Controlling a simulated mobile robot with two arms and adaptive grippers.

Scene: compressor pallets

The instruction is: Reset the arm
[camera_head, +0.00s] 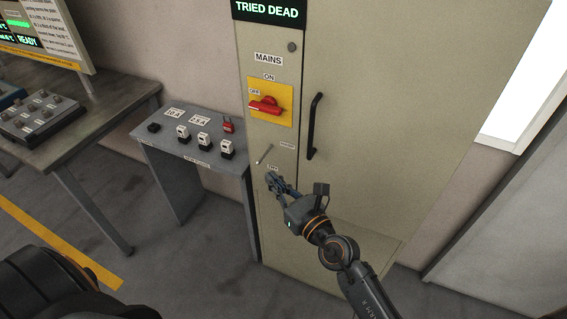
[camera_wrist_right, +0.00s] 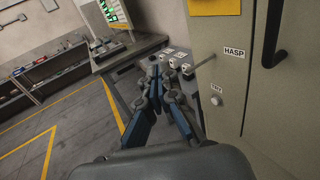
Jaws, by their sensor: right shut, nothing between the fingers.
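My right gripper (camera_head: 272,178) is in front of the lower part of the beige electrical cabinet (camera_head: 375,90), just below a thin metal rod (camera_head: 264,155). It is shut and empty. In the right wrist view my right gripper (camera_wrist_right: 158,95) points toward the small grey table, with the cabinet (camera_wrist_right: 230,85) to its right. The rod labelled HASP (camera_wrist_right: 205,62) and a round knob labelled TRY (camera_wrist_right: 215,99) are on the cabinet beside it. I cannot tell whether the gripper touches the cabinet. My left gripper is not in view.
A red mains switch (camera_head: 265,105) on a yellow plate and a black handle (camera_head: 314,126) are on the cabinet. A small grey table (camera_head: 168,151) left of it holds several padlocks and a red one (camera_head: 229,125). A workbench (camera_head: 85,130) stands further left. Floor between them is clear.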

